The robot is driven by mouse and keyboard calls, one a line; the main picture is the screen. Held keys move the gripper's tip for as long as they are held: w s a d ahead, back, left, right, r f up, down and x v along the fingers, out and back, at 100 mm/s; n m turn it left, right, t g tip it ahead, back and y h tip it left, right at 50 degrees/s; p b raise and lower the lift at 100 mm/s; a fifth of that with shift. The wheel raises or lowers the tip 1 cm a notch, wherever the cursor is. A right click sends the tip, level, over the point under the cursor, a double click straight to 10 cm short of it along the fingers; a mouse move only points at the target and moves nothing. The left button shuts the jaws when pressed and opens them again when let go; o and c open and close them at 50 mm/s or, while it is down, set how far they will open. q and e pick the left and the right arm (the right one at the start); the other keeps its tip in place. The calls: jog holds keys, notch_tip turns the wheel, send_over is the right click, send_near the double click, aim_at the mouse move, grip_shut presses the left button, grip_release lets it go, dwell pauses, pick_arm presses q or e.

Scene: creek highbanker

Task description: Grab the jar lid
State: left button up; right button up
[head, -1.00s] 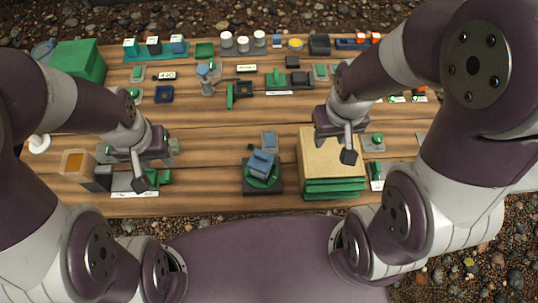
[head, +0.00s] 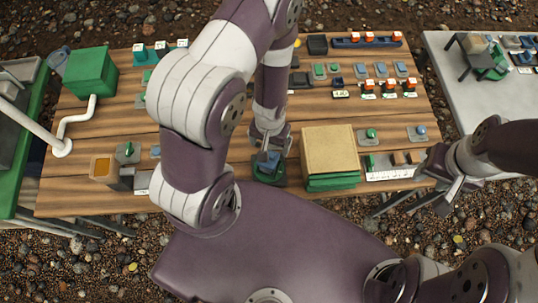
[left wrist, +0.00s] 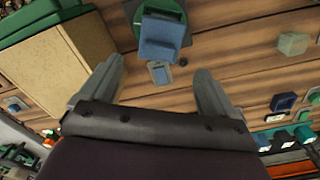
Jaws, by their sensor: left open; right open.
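I cannot tell for sure which thing is the jar lid. A blue block on a round green disc (head: 268,172) sits near the table's front edge, in the middle; the left wrist view shows the blue block (left wrist: 160,40) on its green disc, with a small grey-blue plate beside it. My left gripper (head: 270,145) is open above this piece, pointing down. In the left wrist view its fingers (left wrist: 157,88) are apart with nothing between them. My right gripper (head: 440,190) is open and empty by the table's front right corner.
A tan-topped block on green slabs (head: 330,150) stands just right of my left gripper. A green box (head: 90,70) and a white pipe (head: 75,125) are at the left. Small parts fill the back right. A grey table (head: 460,90) stands further right. My left arm hides the table's middle.

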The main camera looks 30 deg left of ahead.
aim_at(270, 152)
pick_arm(q)
jog(key=f, duration=0.4)
jog(key=shift+s+d+f+p, duration=0.2)
jog(key=shift+p, duration=0.2)
jog(key=shift+w+a+f, duration=0.1)
jog(key=shift+f, duration=0.25)
jog(key=c, duration=1.2)
jog(key=shift+r, duration=0.1)
